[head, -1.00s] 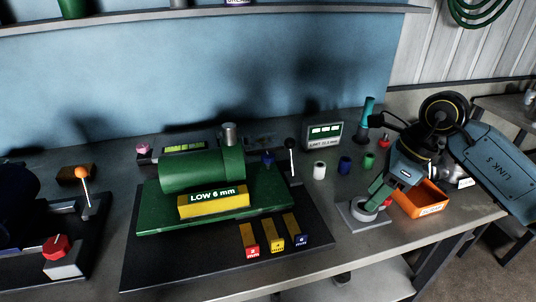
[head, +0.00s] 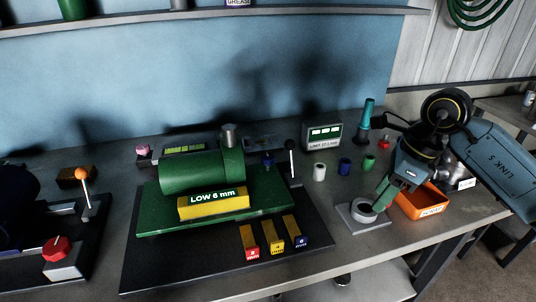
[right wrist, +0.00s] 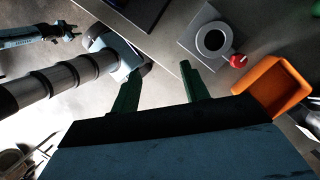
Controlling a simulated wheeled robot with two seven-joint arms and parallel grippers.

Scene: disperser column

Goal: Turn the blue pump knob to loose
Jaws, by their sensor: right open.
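The dark blue pump (head: 16,192) is partly cut off at the left edge of the head view. A red knob (head: 57,247) sits on a grey block in front of it, with a pale pointer mark. A smaller blue knob (head: 267,160) stands on the green machine's base. My right gripper (head: 394,190) is open and empty above the right end of the bench, far from both knobs. Its green fingers (right wrist: 160,85) stand apart in the right wrist view. An arm end at that view's upper left, apparently my left gripper (right wrist: 70,31), is too small to read.
The green machine (head: 190,172) with a yellow "LOW 6 mm" block fills the middle of the bench. An orange-knobbed lever (head: 83,175) rises near the blue pump. A grey ring on a plate (head: 362,214) and an orange bin (head: 424,203) lie near my right gripper.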

